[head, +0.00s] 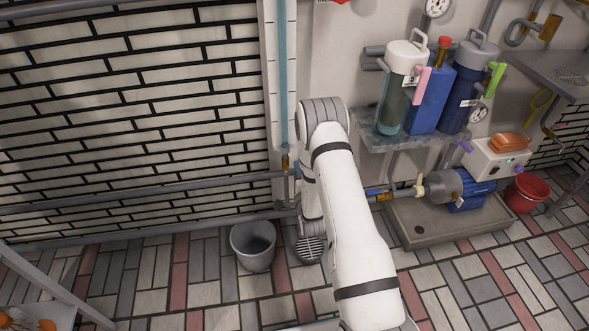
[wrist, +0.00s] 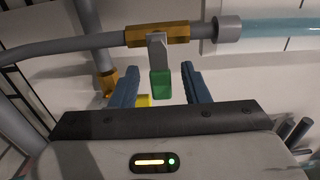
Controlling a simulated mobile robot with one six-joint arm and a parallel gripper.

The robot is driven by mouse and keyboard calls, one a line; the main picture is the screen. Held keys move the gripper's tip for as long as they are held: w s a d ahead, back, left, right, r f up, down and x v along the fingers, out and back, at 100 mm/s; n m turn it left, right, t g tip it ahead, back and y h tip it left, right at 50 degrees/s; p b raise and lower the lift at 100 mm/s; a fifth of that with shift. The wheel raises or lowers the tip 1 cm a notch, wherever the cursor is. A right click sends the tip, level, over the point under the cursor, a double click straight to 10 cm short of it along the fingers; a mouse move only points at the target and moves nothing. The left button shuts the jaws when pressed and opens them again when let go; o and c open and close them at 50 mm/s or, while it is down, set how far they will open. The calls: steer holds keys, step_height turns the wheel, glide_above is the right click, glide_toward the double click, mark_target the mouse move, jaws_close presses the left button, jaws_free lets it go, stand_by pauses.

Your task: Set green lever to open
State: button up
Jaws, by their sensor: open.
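The green lever (wrist: 161,84) shows in the wrist view as a green block on the end of a grey stem. The stem hangs down from a brass valve body (wrist: 140,36) on a grey pipe. My gripper (wrist: 158,68) is open, with one blue finger to the left of the lever and one to the right. There is a visible gap on each side, and neither finger appears to touch it. How far the fingers reach in depth is hard to tell. In the head view my white arm hides the gripper and this lever.
A yellow piece (wrist: 144,101) shows behind the left finger. A grey bucket (head: 253,246) stands left of my arm. To the right are a shelf with canisters, one bearing a green handle (head: 494,79), and a blue pump (head: 463,190). Pipes run along the wall.

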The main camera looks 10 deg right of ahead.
steer(key=shift+w, duration=1.5)
steer(key=shift+c, duration=0.3)
jaws_close()
